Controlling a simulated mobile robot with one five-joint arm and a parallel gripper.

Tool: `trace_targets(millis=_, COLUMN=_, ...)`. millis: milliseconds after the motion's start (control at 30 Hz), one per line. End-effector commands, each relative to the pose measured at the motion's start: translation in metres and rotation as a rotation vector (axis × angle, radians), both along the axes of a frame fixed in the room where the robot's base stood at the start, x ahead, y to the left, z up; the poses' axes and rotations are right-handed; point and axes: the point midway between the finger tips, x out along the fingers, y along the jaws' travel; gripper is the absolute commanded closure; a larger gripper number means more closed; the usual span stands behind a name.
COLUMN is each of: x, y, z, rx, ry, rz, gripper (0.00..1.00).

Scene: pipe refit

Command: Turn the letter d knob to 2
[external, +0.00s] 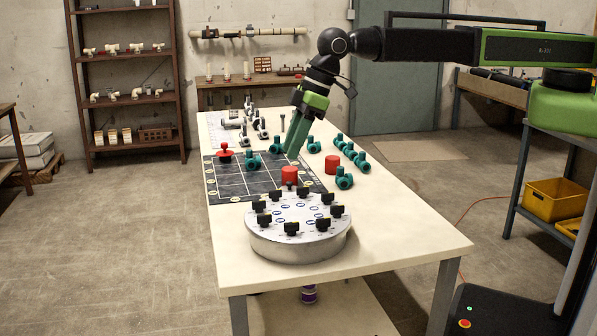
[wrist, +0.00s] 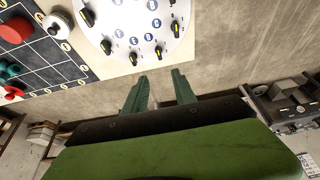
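A round grey panel (external: 297,242) with a ring of several black knobs stands on the near end of the table. In the wrist view the panel (wrist: 140,12) is at the top, with blue round labels and black knobs such as one at the lower edge (wrist: 133,58). My gripper (external: 295,150) is beyond the panel, above the table, pointing down. In the wrist view its green fingers (wrist: 160,85) are apart, with nothing between them.
A dark gridded board (external: 240,180) lies behind the panel. Red cylinders (external: 331,165) and a red valve handle (external: 225,153) stand on or beside it. Several teal fittings (external: 344,178) sit along the right. The table's near left edge (external: 225,262) is clear.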

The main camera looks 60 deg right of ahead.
Motion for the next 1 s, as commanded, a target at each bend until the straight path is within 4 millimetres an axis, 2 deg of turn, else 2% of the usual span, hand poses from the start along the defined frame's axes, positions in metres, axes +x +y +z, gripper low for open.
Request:
trace_targets(millis=267, x=0.009, y=0.007, z=-0.034, rx=0.000, ry=0.001, rz=-0.001, gripper=0.67)
trace_targets(millis=800, x=0.041, y=0.039, z=-0.146, rx=-0.001, ry=0.001, rz=-0.002, gripper=0.67)
trace_targets(millis=900, x=0.045, y=0.043, z=-0.158, rx=-0.001, ry=0.001, rz=-0.002, gripper=0.67)
trace_targets(millis=1000, x=0.048, y=0.045, z=-0.163, rx=-0.001, ry=0.001, rz=-0.002, gripper=0.67)
